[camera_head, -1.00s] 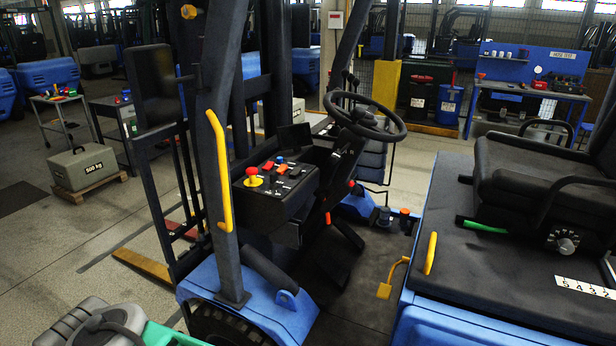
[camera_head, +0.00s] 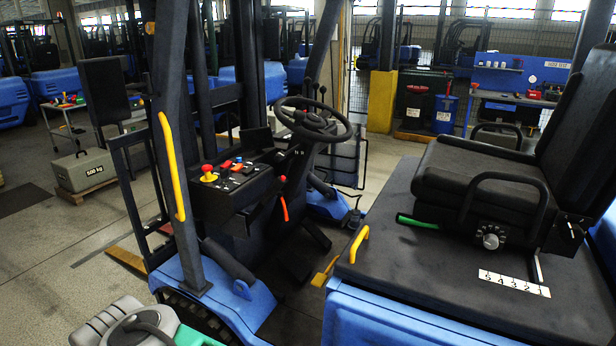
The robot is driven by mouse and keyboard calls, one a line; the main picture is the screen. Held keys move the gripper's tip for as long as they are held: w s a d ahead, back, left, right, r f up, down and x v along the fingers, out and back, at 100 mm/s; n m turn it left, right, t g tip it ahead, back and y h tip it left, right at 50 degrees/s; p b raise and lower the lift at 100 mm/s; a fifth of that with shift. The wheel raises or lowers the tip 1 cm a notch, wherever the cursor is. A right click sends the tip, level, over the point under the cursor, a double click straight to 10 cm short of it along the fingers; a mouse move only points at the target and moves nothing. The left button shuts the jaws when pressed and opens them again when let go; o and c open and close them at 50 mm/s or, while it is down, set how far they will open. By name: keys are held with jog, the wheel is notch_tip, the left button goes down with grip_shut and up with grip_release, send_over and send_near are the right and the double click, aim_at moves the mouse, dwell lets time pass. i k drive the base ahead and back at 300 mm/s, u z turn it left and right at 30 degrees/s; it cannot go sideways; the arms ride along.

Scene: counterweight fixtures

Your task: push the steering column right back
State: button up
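The steering column (camera_head: 294,172) is dark and stands in the forklift's cab, between the control console and the floor. It leans toward the seat, with the black steering wheel (camera_head: 312,118) tilted on top. A small red-orange lever (camera_head: 284,208) sits on the column's side below the wheel. The foot of the column is dark and hard to make out. My gripper's fingers do not show. A grey and green part at the bottom left edge looks like my own arm, well apart from the column.
The black seat (camera_head: 487,150) stands on the blue and black hood at right. The console (camera_head: 235,190) has a red knob. A blue-footed cab post with a yellow handle (camera_head: 172,165) stands between me and the console. A grey 500 kg weight (camera_head: 84,170) sits at far left.

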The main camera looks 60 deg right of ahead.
aim_at(295, 167)
jog(key=z, duration=0.85)
jog(key=i, duration=0.3)
